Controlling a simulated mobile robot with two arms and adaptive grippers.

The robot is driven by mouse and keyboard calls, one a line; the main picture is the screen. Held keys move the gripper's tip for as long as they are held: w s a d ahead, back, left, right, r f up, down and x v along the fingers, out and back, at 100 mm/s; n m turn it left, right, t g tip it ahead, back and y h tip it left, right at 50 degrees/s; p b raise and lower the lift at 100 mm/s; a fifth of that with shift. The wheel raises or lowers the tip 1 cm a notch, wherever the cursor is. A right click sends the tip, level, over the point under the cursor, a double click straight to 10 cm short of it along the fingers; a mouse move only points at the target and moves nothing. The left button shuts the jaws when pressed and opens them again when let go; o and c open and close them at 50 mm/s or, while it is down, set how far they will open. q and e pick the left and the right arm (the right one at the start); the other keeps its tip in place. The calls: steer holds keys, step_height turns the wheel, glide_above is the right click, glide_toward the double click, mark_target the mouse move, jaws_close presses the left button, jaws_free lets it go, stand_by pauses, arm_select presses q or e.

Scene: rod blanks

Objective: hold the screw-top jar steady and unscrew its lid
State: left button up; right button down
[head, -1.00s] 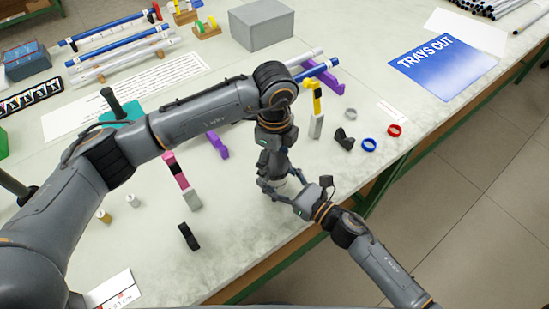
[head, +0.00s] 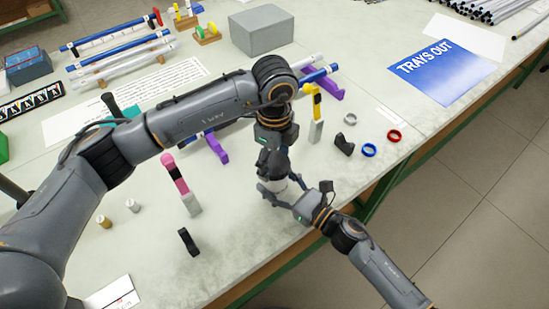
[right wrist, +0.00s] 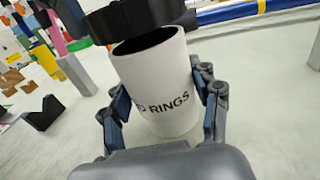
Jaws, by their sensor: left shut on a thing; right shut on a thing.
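The white screw-top jar (right wrist: 155,85), with RINGS lettered on its wall, stands between the fingers of my right gripper (right wrist: 162,112), which is shut on it. Its open mouth shows dark inside. The black lid (right wrist: 135,18) is above the mouth, tilted and apart from at least the near rim; its top is cut off by the frame. In the head view, my left gripper (head: 275,168) is over the jar (head: 292,188), shut on the lid, which is hard to make out there. My right gripper (head: 288,196) reaches the jar from the lower right.
Near the jar are a black V-block (head: 344,144), a blue ring (head: 369,150), a red ring (head: 394,136) and a grey ring (head: 350,119). A pink-and-black upright piece (head: 176,175) stands to the left. The table's front edge is close below.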

mark_target(274, 162)
arm_select(q)
steer(key=shift+r, duration=1.9)
arm_select(e)
steer(key=shift+c, duration=1.3)
jaws_free()
steer(key=v, duration=1.2)
